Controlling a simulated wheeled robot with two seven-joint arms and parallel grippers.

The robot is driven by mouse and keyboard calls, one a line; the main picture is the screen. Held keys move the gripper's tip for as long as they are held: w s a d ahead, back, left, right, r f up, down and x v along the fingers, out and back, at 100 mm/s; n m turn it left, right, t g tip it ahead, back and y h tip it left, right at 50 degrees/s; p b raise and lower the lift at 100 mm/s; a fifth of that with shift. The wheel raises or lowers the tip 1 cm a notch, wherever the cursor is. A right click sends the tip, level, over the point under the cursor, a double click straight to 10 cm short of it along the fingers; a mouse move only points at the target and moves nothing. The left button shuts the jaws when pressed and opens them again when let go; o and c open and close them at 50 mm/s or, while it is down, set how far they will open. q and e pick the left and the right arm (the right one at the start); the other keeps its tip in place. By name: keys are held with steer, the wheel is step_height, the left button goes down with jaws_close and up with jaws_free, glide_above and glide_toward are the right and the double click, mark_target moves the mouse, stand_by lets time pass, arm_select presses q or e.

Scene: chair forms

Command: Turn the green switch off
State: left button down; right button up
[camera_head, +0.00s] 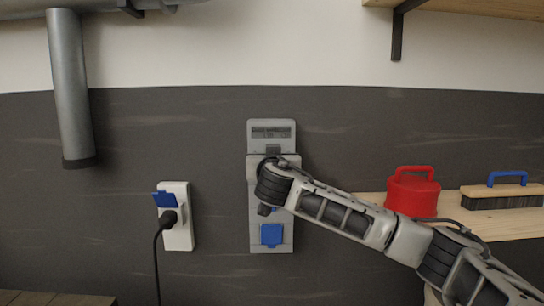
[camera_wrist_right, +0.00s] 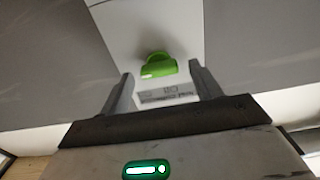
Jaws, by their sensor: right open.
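The green switch (camera_wrist_right: 157,66) shows in the right wrist view as a rounded green knob with a white mark, on a pale panel face. My right gripper (camera_wrist_right: 161,78) is open, with one finger on each side of the switch. I cannot tell whether either finger touches it. In the head view, my right arm reaches from the lower right to the grey wall panel (camera_head: 284,131), and its wrist and hand cover the panel's middle. The switch is hidden there. My left gripper is not in view.
A white socket (camera_head: 180,237) with a blue flap and black plug is left of the panel. A blue cover (camera_head: 271,235) is on the panel's lower part. A red container (camera_head: 412,194) and a brush (camera_head: 502,194) stand on a wooden shelf at right. A grey pipe (camera_head: 70,90) hangs at upper left.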

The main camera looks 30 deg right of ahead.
steer(key=c, duration=1)
